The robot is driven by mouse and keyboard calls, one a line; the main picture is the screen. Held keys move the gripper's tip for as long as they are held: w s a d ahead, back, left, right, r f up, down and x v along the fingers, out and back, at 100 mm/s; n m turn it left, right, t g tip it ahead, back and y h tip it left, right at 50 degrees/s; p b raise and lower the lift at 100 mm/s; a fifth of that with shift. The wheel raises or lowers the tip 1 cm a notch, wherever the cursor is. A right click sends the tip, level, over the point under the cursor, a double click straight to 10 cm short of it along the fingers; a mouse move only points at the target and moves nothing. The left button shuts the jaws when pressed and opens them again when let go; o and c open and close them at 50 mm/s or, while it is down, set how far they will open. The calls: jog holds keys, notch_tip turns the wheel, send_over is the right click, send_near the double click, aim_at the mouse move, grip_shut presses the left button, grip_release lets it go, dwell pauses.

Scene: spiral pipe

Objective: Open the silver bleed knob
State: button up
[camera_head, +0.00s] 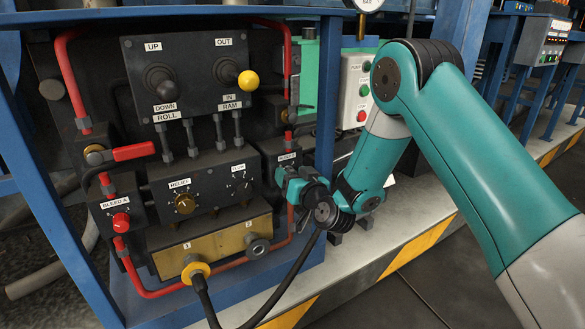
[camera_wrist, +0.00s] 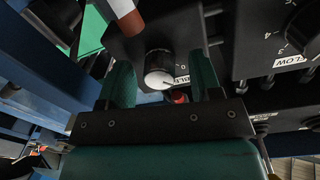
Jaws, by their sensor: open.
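The silver bleed knob (camera_wrist: 159,71) shows in the wrist view as a round knob with a pale face and dark, ridged side on a black block (camera_wrist: 150,38). My gripper (camera_wrist: 161,62) is open, with one green finger on each side of the knob. Gaps show between the knob and both fingers; I cannot tell how deep the fingertips reach past it. In the head view my gripper (camera_head: 291,178) is at the right-hand bleed block (camera_head: 268,149) and hides the knob. A label, partly covered, sits beside the knob.
The red BLEED A knob (camera_head: 120,222) is on the left block. Red pipe (camera_head: 288,62) and a blue post (camera_head: 326,90) are close to my gripper.

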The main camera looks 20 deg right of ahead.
jog(key=c, duration=0.9)
jog(key=shift+c, duration=0.2)
jog(key=m+p, duration=0.1)
jog(key=m, duration=0.3)
jog(key=m+p, duration=0.1)
jog(key=m, duration=0.4)
jog(key=shift+p, duration=0.4)
jog(key=m+p, duration=0.1)
jog(key=m, duration=0.3)
jog(key=shift+m+y, duration=0.3)
jog(key=shift+d+m+g+p, duration=0.1)
jog(key=shift+m+g+p, duration=0.3)
jog(key=shift+m, duration=1.5)
